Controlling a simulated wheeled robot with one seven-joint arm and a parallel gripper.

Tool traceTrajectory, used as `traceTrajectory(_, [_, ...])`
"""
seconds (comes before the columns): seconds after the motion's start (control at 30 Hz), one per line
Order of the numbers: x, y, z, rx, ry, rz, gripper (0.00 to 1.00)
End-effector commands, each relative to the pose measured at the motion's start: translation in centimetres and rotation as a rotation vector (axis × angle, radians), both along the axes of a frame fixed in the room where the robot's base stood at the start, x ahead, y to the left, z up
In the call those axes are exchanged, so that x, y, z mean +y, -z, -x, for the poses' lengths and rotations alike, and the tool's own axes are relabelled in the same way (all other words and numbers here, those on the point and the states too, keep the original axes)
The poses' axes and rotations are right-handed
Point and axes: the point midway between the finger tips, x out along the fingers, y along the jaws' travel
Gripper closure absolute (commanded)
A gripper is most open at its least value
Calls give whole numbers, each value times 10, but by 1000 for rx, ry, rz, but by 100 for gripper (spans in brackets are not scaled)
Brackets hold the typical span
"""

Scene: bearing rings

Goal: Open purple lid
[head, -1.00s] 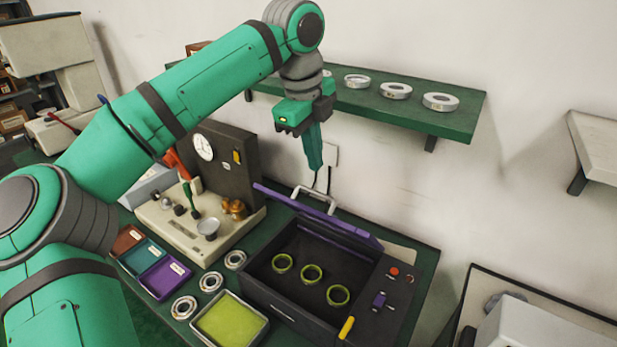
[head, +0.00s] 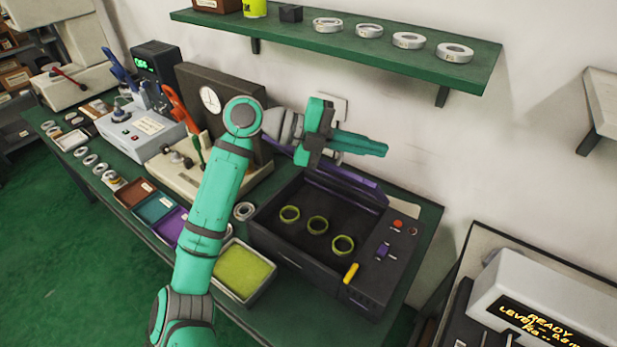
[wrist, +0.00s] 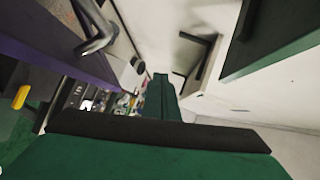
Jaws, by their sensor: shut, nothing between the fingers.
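The fingers also show in the wrist view (wrist: 163,92), apart from the handle. My gripper hides part of the lid's left end in the head view.
A green shelf (head: 470,77) with several metal rings runs along the wall above my gripper. A press-like station (head: 220,100) stands left of the box. A yellow-green tray (head: 243,272) sits in front. A machine with a display (head: 545,305) is at the lower right.

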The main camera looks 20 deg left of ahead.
Motion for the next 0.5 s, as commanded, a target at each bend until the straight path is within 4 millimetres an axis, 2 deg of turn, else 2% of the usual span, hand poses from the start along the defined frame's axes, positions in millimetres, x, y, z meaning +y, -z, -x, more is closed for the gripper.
traceTrajectory(0.2, [13, 8, 11, -174, -31, 224, 100])
traceTrajectory(0.5, [43, 26, 28, -373, -157, 438, 100])
